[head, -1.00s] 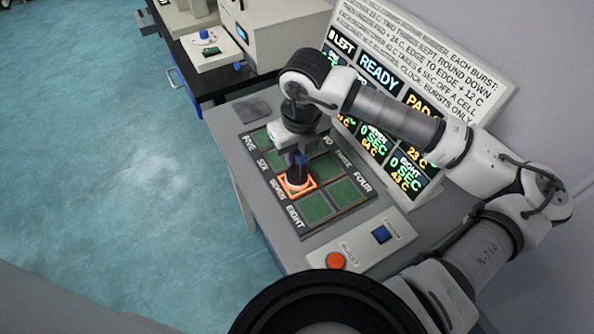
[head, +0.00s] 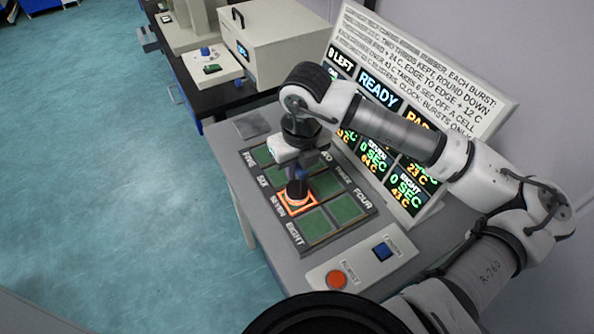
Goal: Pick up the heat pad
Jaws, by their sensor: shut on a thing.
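The heat pad (head: 296,203) is an orange-edged square with a dark upright grip on top. It is over the cell labelled SEVEN on the grid board (head: 291,231). My gripper (head: 299,178) points down from above and is shut on the pad's grip. The fingertips are small and partly hidden by my wrist. I cannot tell whether the pad touches the cell or is slightly above it. The other cells in sight are green, and my wrist hides some of them.
A sloped display (head: 385,150) stands behind the board and reads READY. A panel with an orange BURST button (head: 336,279) and a blue button (head: 382,251) is at the front. Beige machines (head: 275,45) stand further back.

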